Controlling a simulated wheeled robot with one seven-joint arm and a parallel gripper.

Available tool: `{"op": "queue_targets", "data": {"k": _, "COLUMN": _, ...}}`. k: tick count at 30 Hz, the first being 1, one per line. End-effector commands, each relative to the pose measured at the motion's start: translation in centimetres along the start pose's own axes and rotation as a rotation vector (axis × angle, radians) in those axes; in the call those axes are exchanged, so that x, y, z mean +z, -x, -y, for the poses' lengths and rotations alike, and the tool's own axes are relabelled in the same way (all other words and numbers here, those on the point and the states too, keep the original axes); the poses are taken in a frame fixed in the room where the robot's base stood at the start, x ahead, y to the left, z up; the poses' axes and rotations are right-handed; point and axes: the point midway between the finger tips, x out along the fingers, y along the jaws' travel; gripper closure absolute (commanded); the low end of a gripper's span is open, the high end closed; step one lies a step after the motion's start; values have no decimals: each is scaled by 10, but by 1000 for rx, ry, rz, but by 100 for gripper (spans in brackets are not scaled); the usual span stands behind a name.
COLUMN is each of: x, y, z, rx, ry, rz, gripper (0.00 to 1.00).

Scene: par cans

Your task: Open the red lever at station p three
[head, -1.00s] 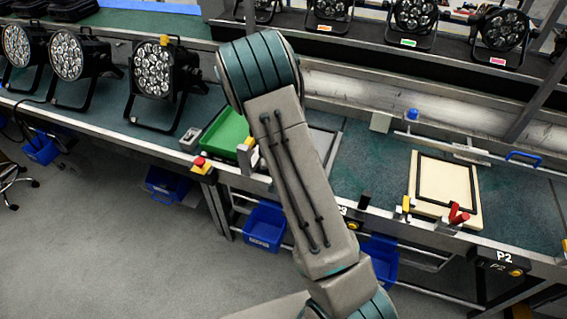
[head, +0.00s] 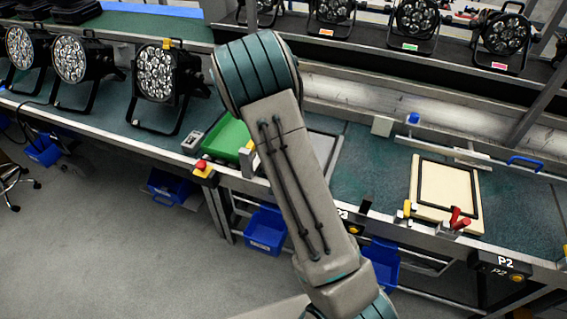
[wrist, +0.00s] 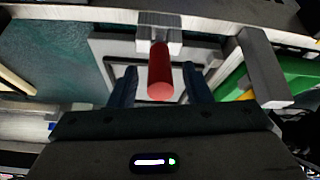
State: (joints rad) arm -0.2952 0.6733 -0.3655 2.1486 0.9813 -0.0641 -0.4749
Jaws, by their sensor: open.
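The red lever (wrist: 160,75) at station P3 shows in the wrist view as a short red cylinder on a grey bracket (wrist: 159,25). Its rounded end points toward the camera. My gripper (wrist: 161,85) is open, with one dark blue finger on each side of the lever. Gaps show between the lever and both fingers. In the head view my arm covers this lever and my gripper. The P3 sign (head: 343,214) is partly hidden at the arm's right edge.
A grey post (wrist: 263,68) stands right of the lever in the wrist view, near a green tray (head: 226,138). Station P2 has another red lever (head: 458,220) and a pale board with a black frame (head: 447,188). Par cans (head: 157,75) stand at the left.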

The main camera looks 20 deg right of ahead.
Motion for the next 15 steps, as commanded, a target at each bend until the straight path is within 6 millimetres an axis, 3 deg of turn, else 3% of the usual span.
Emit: {"op": "queue_targets", "data": {"k": 15, "x": -1, "y": 88, "z": 1, "rx": -3, "ry": 3, "rz": 0, "gripper": 56}}
